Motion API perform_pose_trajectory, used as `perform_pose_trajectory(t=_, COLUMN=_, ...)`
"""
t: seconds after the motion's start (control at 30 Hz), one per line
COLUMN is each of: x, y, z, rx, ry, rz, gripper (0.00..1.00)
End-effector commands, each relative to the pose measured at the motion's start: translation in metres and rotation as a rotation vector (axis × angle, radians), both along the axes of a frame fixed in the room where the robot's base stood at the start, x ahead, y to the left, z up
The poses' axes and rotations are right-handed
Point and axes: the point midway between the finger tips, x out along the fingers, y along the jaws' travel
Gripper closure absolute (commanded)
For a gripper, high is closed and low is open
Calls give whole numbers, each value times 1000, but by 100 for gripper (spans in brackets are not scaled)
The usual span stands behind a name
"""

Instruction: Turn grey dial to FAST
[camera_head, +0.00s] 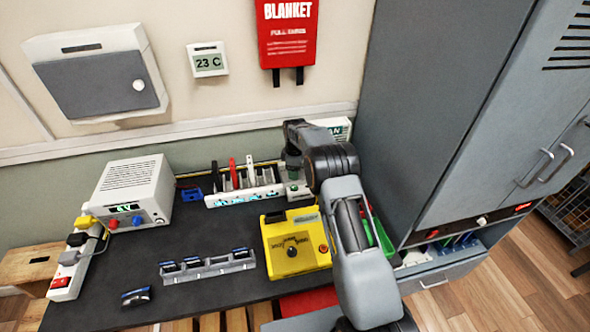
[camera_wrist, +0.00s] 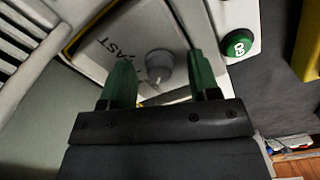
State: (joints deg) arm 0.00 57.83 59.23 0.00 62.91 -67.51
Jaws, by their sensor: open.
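The grey dial (camera_wrist: 160,63) shows in the wrist view as a round knob on a light panel (camera_wrist: 108,44) with the printed letters "AST" legible beside it. My gripper (camera_wrist: 160,68) is open, with one green finger on each side of the dial in the picture. I cannot tell whether the fingers touch it or how far above it they are. In the head view my gripper (camera_head: 293,166) points down over the white device (camera_head: 298,190) at the back of the table. The dial is hidden there. Where the dial's mark points is unclear.
A green button (camera_wrist: 238,43) sits right of the dial. A white rack (camera_head: 240,197) with upright tools stands left of my gripper. A yellow box (camera_head: 318,258) with a black knob lies in front. The grey cabinet (camera_head: 435,110) rises on the right. The dark tabletop (camera_head: 200,225) is partly bare.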

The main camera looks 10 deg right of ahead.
Motion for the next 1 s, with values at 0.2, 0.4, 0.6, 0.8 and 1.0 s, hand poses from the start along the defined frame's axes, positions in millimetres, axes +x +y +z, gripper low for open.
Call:
perform_pose_trajectory(t=0.2, x=0, y=0, z=0, rx=0, ry=0, rz=0, gripper=57)
perform_pose_trajectory(t=0.4, x=0, y=0, z=0, rx=0, ry=0, rz=0, gripper=76)
perform_pose_trajectory(t=0.6, x=0, y=0, z=0, rx=0, ry=0, rz=0, gripper=92)
perform_pose_trajectory(t=0.8, x=0, y=0, z=0, rx=0, ry=0, rz=-26, gripper=92)
perform_pose_trajectory(t=1.0, x=0, y=0, z=-1, rx=0, ry=0, rz=-128, gripper=92)
